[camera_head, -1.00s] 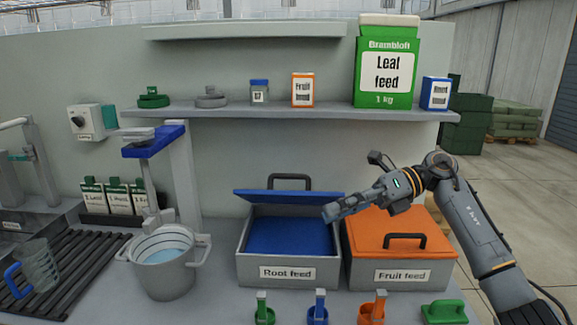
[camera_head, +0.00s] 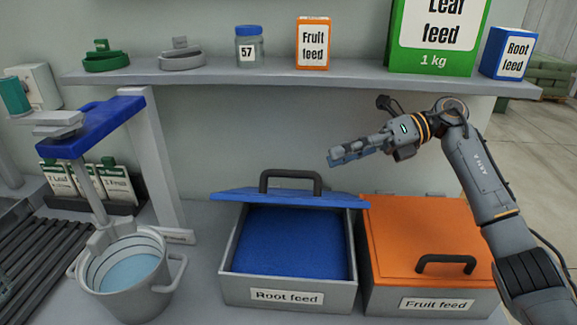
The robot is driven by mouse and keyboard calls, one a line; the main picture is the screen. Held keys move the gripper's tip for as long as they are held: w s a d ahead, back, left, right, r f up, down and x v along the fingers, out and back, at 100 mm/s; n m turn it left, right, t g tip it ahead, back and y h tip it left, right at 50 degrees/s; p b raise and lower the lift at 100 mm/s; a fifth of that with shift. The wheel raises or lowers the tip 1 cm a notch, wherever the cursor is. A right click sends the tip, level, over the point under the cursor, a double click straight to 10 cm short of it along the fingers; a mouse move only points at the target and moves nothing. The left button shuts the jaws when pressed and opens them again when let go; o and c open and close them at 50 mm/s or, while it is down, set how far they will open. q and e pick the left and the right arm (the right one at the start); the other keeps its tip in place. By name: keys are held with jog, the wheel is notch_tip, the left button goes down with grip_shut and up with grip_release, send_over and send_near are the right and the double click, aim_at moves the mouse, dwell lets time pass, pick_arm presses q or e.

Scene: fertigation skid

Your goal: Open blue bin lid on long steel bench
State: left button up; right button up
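The grey bin labelled "Root feed" (camera_head: 285,298) stands on the bench with its blue lid (camera_head: 285,198) raised at the back. The lid shows nearly edge-on, with its black handle (camera_head: 291,178) above it. Blue contents or lining (camera_head: 290,240) show inside the bin. My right gripper (camera_head: 335,158) is in the air above and behind the bin's right side, pointing left, apart from the lid and handle. It holds nothing visible; its fingers are seen side-on, so their opening is unclear. My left gripper is out of view.
An orange-lidded "Fruit feed" bin (camera_head: 420,240) stands directly right of the blue one. A pail of water (camera_head: 130,280) stands to the left, beside a blue-topped stand (camera_head: 90,125). A shelf (camera_head: 300,80) with boxes and a jar runs above my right gripper.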

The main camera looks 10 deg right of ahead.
aim_at(287, 174)
jog(key=p+x, duration=0.2)
jog(key=x, duration=0.8)
jog(key=shift+s+a+p, duration=0.1)
jog(key=shift+a+p, duration=0.05)
jog(key=shift+p, duration=0.2)
jog(key=shift+a+f, duration=0.2)
jog(key=shift+a, duration=0.25)
grip_shut()
